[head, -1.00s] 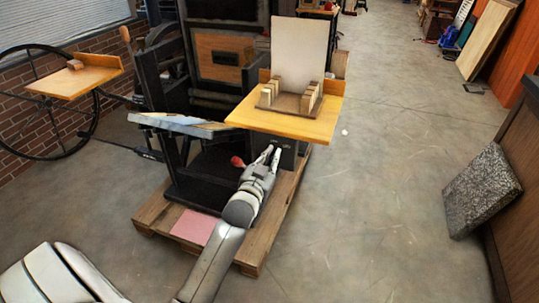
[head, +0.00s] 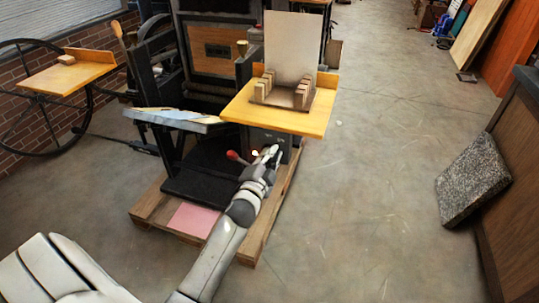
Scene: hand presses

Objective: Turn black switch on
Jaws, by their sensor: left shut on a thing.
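A dark control box (head: 283,142) sits under the wooden shelf of the press. My left gripper (head: 268,156) is at the front of this box, with its fingers shut on the black switch, which is mostly hidden by the fingers. A small light (head: 255,153) glows just left of the fingertips. A lever with a red knob (head: 233,155) is further left, apart from the gripper. My right gripper is not in view.
The wooden shelf (head: 310,122) juts out just above my left gripper and carries a holder with an upright pale sheet (head: 292,47). The press (head: 215,55) stands on a wooden pallet (head: 262,230). A speckled slab (head: 472,180) leans at the right. The floor between is clear.

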